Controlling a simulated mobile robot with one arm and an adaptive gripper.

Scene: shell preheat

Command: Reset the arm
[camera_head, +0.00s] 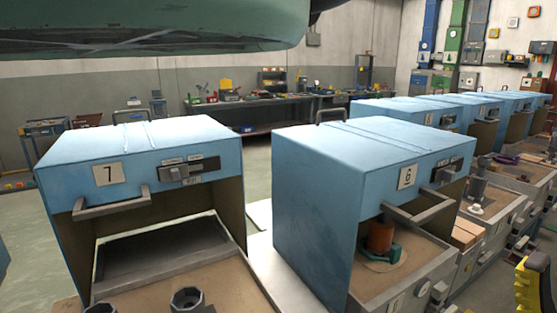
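My gripper is not in view, so I cannot see its fingers or what they may hold. Two blue box-shaped stations stand in front of me. The left one (150,140), marked 7, has its front open, with a dark recessed tray (160,255) inside. The right one (345,155), marked 6, is also open at the front. An orange-brown cylinder with a green base (381,237) stands inside it on a tan surface.
More blue stations (430,110) line up behind on the right. A workbench (245,115) with tools stands at the back wall. A cart (47,133) is at far left. A yellow-and-black object (527,284) shows at lower right. Open floor (256,165) shows behind the stations.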

